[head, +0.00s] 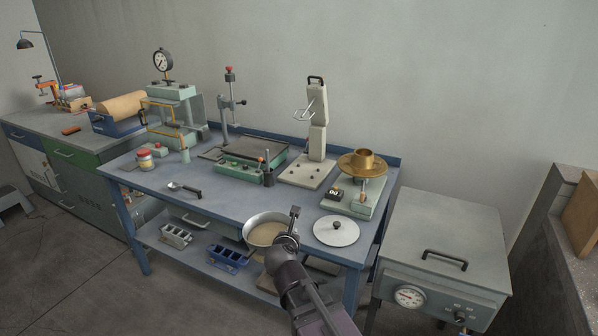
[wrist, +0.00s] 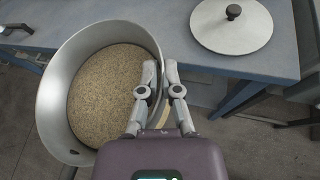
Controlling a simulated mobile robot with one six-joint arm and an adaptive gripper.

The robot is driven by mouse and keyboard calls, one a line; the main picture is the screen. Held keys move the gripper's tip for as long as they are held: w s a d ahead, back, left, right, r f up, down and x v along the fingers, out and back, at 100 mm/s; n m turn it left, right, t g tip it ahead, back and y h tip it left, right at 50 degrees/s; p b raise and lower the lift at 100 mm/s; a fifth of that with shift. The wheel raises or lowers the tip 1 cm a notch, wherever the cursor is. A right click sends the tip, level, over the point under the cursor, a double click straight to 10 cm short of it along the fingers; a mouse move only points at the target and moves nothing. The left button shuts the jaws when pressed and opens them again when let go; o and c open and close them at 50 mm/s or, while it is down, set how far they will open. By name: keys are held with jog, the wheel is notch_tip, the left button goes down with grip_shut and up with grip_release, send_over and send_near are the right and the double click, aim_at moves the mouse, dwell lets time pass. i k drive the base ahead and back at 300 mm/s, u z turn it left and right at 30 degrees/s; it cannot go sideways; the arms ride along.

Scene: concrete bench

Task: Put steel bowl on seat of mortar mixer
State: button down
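The steel bowl (head: 263,219) holds a sandy, grey-brown mix and is at the front edge of the blue bench. In the wrist view the bowl (wrist: 57,112) fills the left side. My gripper (wrist: 162,75) has one finger inside and one outside the bowl's right wall, closed on its rim; the gripper also shows in the head view (head: 291,225). The bowl hangs partly past the bench edge, with floor seen below. The mortar mixer (head: 318,125) stands at the back of the bench, its head raised and its paddle showing. Its flat pale seat (head: 306,176) is empty.
A round lid with a black knob (head: 337,232) lies right of the bowl. A brass flow table (head: 362,166) stands right of the mixer. A green tray device (head: 245,160) is to its left. A spoon (head: 184,188) lies at left. The bench middle is clear.

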aim_at(301, 174)
jog(key=i, duration=0.85)
jog(key=z, duration=0.05)
